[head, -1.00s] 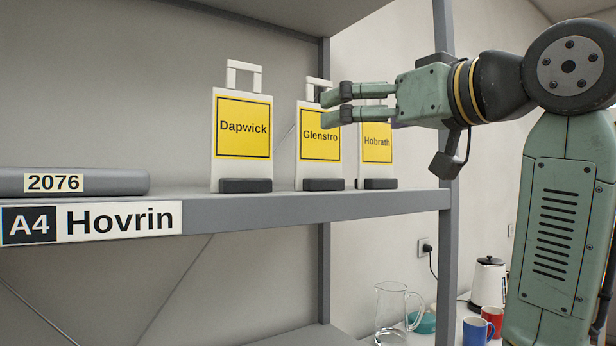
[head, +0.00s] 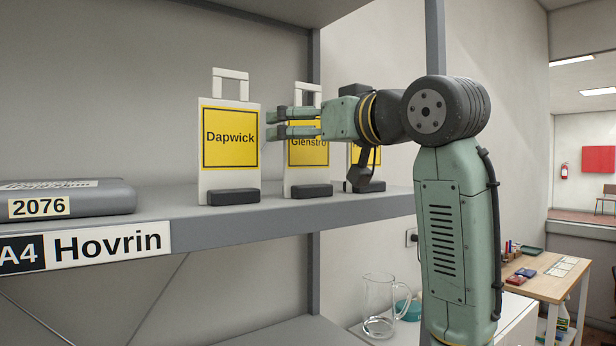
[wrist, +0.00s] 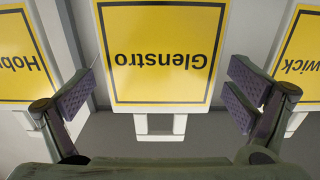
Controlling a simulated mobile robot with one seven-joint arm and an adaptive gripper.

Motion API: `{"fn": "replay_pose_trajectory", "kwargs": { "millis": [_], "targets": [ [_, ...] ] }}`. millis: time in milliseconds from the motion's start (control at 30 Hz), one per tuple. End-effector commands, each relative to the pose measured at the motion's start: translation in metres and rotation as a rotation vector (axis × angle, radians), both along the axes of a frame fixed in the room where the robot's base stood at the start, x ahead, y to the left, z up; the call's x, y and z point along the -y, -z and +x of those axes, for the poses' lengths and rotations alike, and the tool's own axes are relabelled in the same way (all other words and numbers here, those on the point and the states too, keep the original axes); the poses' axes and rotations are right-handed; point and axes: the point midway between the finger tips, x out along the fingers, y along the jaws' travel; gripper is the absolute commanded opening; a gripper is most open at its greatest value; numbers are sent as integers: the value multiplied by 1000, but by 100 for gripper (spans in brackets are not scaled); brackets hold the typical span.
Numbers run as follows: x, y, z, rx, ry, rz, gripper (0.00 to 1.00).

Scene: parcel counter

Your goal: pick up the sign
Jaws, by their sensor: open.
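Three white stands with yellow signs are upright in a row on the shelf. The Dapwick sign (head: 230,137) is at left, the Glenstro sign (head: 308,158) in the middle, and the Hobrath sign (head: 353,153) at right, mostly hidden by my arm. Each has a handle loop on top and a dark foot. My gripper (head: 270,124) is open and empty in front of the Glenstro sign, its fingertips beside Dapwick's right edge in the picture. In the wrist view the Glenstro sign (wrist: 160,55) appears upside down, centred between the spread fingers, its handle (wrist: 160,127) clear of them.
A grey parcel (head: 65,197) labelled 2076 lies at the shelf's left, above the label A4 Hovrin (head: 85,246). A shelf post (head: 435,40) stands to the right. A glass jug (head: 379,305) is below. A wooden table (head: 545,283) stands farther right.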

Motion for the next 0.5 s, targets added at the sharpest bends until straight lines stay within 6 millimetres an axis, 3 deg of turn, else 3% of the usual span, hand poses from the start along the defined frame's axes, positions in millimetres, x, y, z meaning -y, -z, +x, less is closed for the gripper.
{"fn": "replay_pose_trajectory", "kwargs": {
  "millis": [67, 500],
  "targets": [
    [0, 0, 0, 0, 0, 0, 98],
    [0, 0, -1, 0, 0, 0, 69]
  ]
}}
